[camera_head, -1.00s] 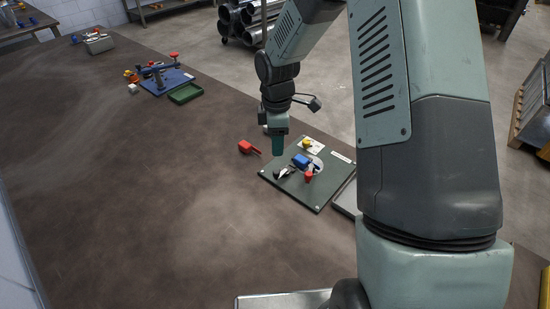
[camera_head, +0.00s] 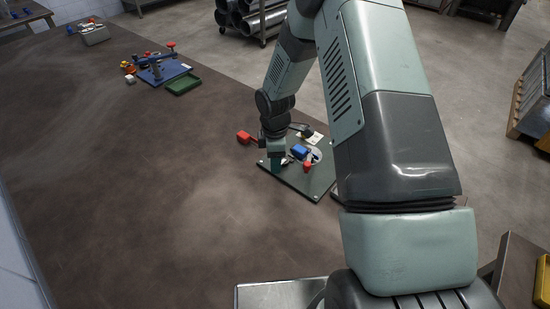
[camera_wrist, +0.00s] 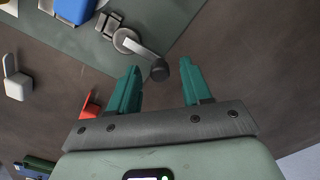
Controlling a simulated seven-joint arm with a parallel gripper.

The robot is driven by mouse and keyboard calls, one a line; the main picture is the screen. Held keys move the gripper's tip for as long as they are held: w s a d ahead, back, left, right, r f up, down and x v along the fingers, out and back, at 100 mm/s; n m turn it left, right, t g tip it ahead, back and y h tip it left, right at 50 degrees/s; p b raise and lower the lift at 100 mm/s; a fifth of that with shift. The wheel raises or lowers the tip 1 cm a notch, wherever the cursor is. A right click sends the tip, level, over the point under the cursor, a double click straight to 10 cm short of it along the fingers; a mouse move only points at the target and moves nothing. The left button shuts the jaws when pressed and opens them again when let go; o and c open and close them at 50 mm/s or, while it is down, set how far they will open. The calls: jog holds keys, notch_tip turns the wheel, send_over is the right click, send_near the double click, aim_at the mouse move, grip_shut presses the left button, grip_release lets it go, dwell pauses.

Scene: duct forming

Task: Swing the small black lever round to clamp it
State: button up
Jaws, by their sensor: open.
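The small lever shows in the wrist view as a silver arm running from a round pivot to a black knob (camera_wrist: 159,70). It is mounted at the edge of the dark green plate (camera_head: 318,191). My gripper (camera_wrist: 160,67) is open, its two teal fingers on either side of the black knob, with gaps visible on both sides. In the head view my gripper (camera_head: 277,164) is low at the plate's left side and largely hides the lever.
On the plate are a blue block (camera_head: 299,151) and a red knob (camera_head: 308,167). A red-handled piece (camera_head: 244,136) lies left of the plate. A blue fixture (camera_head: 162,72) and a green tray (camera_head: 183,84) stand farther back. The table's left and front are clear.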

grip_shut()
